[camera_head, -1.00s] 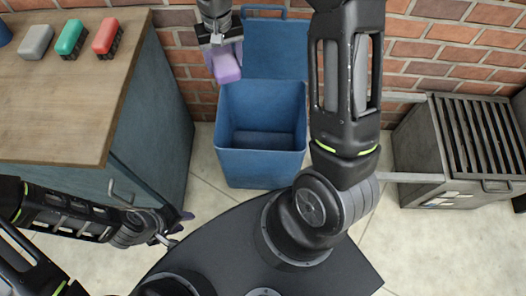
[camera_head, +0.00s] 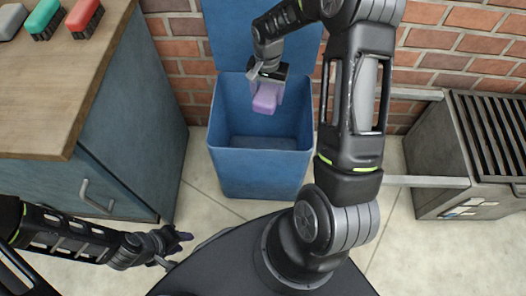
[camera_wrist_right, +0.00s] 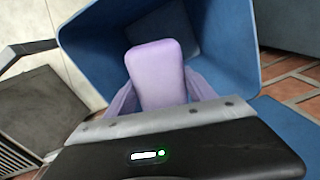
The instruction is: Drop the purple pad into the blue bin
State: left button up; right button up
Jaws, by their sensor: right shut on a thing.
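The purple pad (camera_head: 266,98) is held in my right gripper (camera_head: 266,88), which is shut on it above the opening of the blue bin (camera_head: 262,172). In the right wrist view the pad (camera_wrist_right: 157,72) sits between the fingers, with the blue inside of the bin (camera_wrist_right: 222,40) behind it. The bin's lid stands open against the wall. My left gripper (camera_head: 180,248) is low at the left, away from the bin; its finger gap is too small to judge.
A wooden-topped cabinet (camera_head: 60,100) stands at the left, with a grey pad (camera_head: 10,20), a green pad (camera_head: 42,18) and a red pad (camera_head: 84,16) on it. A slatted metal unit (camera_head: 470,150) stands at the right. A brick wall (camera_head: 440,50) is behind.

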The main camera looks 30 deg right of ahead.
notch_tip(320, 180, down, 6)
jog(key=b, duration=0.4)
dwell(0.3)
jog(key=o, duration=1.4)
notch_tip(320, 180, up, 8)
jog(key=shift+f+p, duration=0.1)
jog(key=shift+p, duration=0.7)
